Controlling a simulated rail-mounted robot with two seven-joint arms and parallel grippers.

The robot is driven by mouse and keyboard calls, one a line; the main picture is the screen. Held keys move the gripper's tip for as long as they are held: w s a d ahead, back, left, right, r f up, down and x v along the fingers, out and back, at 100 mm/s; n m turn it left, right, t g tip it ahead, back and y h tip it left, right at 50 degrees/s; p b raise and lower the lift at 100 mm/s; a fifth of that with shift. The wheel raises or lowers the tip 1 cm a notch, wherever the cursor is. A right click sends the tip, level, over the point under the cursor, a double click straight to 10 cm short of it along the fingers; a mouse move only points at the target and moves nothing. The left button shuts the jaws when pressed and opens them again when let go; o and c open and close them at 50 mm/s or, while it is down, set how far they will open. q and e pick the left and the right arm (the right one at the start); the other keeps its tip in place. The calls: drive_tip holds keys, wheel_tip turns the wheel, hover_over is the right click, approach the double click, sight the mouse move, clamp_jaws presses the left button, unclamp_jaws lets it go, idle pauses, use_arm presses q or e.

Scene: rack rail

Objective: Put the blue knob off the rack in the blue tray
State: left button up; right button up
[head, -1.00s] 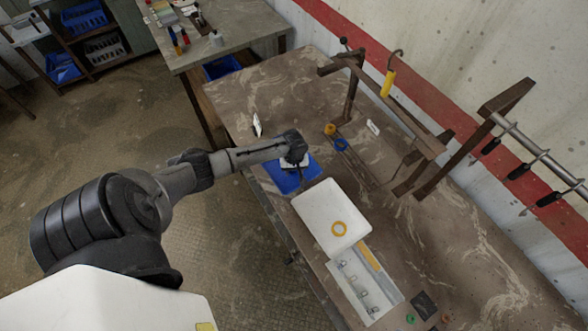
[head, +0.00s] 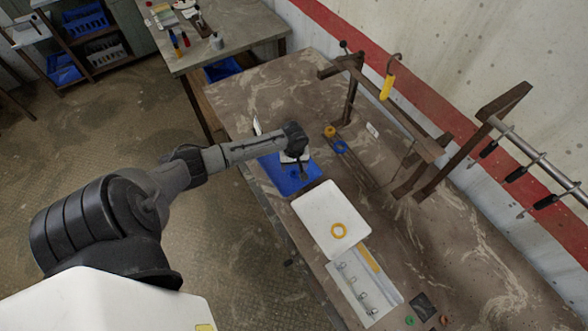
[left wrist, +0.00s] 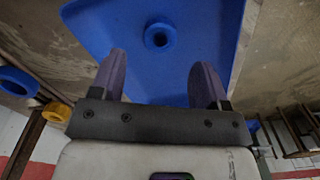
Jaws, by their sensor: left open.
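The blue tray (head: 272,168) lies flat on the brown workbench, beneath my left gripper (head: 303,174). In the left wrist view the tray (left wrist: 205,50) fills the upper middle. A round blue knob with a dark centre (left wrist: 160,37) rests on the tray floor there, ahead of the open fingers and apart from them. My left gripper (left wrist: 160,85) is open and empty, above the tray. In the head view the arm and gripper hide the knob. My right gripper is not in view.
A brown rack frame (head: 405,118) stands along the wall side, with a yellow-handled hook (head: 387,86) on it. A blue ring (head: 341,147) and a yellow knob (head: 330,131) are near its base.

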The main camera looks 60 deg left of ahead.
use_arm(q)
wheel_tip(320, 180, up, 6)
drive_tip(key=s+d+m, duration=0.1)
drive_tip(key=d, duration=0.1)
drive_tip(key=s+d+f+m, duration=0.1)
drive_tip(key=d, duration=0.2)
drive_tip(key=s+d+f+m, duration=0.1)
drive_tip(key=d, duration=0.1)
drive_tip(key=shift+s+d+m, duration=0.15)
drive_tip(key=shift+s+m, duration=0.05)
drive_tip(key=shift+m, duration=0.2)
drive_tip(key=s+d+f+m+t, duration=0.1)
drive_tip(key=s+d+m, duration=0.5)
drive_tip(key=d, duration=0.5)
drive_tip(key=s+d+r+m+t, duration=0.2)
drive_tip(key=s+d+r+m, duration=0.4)
drive_tip(key=s+d+r, duration=0.2)
drive_tip(key=shift+s+t, duration=0.3)
drive_tip(key=shift+s, duration=0.95)
